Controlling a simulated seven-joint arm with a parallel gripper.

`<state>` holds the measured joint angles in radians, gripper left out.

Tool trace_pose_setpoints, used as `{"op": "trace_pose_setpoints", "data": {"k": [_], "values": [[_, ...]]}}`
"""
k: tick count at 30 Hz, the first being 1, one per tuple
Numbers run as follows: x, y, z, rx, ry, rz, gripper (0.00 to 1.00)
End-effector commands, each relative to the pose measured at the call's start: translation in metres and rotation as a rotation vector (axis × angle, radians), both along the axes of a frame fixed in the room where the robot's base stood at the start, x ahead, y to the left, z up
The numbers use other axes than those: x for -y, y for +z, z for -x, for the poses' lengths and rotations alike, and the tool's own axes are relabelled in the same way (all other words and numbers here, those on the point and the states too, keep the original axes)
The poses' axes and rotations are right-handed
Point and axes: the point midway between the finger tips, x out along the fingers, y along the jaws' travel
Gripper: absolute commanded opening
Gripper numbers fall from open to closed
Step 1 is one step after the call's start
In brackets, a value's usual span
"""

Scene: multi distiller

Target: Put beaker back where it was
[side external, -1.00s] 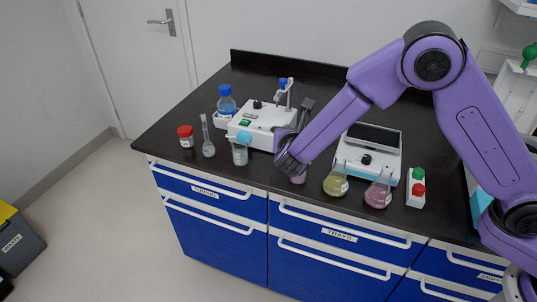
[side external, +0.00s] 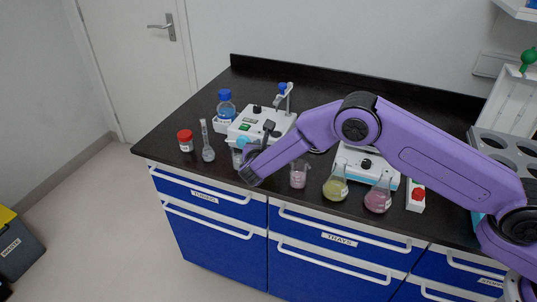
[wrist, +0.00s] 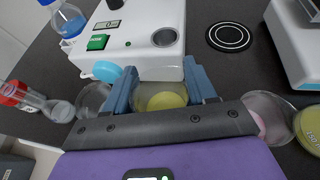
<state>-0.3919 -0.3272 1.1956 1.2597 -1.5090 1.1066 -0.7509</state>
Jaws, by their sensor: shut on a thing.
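My gripper (wrist: 163,90) is shut on a clear beaker with yellow contents (wrist: 160,97), one finger on each side of it in the wrist view. In the side view my gripper (side external: 252,168) is near the counter's front edge, and the held beaker is hidden. I cannot tell if the beaker touches the counter. A clear glass vessel (wrist: 93,97) is just left of my gripper. A beaker with pink contents (side external: 298,176) stands to the right, and it shows partly in the wrist view (wrist: 268,112).
A white device (side external: 258,124) with a cyan round part is behind my gripper. A slim flask (side external: 208,152) and a red-capped jar (side external: 186,141) stand left. A yellow flask (side external: 335,186) and a pink flask (side external: 378,196) stand right. A black ringed disc (wrist: 230,37) is bare.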

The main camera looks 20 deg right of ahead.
Motion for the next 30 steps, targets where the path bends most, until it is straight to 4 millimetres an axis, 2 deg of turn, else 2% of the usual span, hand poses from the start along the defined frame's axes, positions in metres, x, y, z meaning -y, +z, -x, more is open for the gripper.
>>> {"op": "trace_pose_setpoints", "data": {"k": [3, 6, 18, 19, 21, 30], "values": [[0.001, -0.019, 0.001, -0.003, 0.000, 0.003, 0.19], [0.001, -0.025, 0.001, -0.001, -0.001, 0.001, 0.19], [0.001, -0.030, 0.001, -0.001, 0.000, 0.002, 0.19], [0.001, -0.030, 0.001, -0.001, 0.000, 0.002, 0.59], [0.001, -0.030, 0.001, -0.001, 0.000, 0.002, 0.81], [0.001, -0.029, 0.001, -0.001, 0.000, 0.002, 0.81]]}}
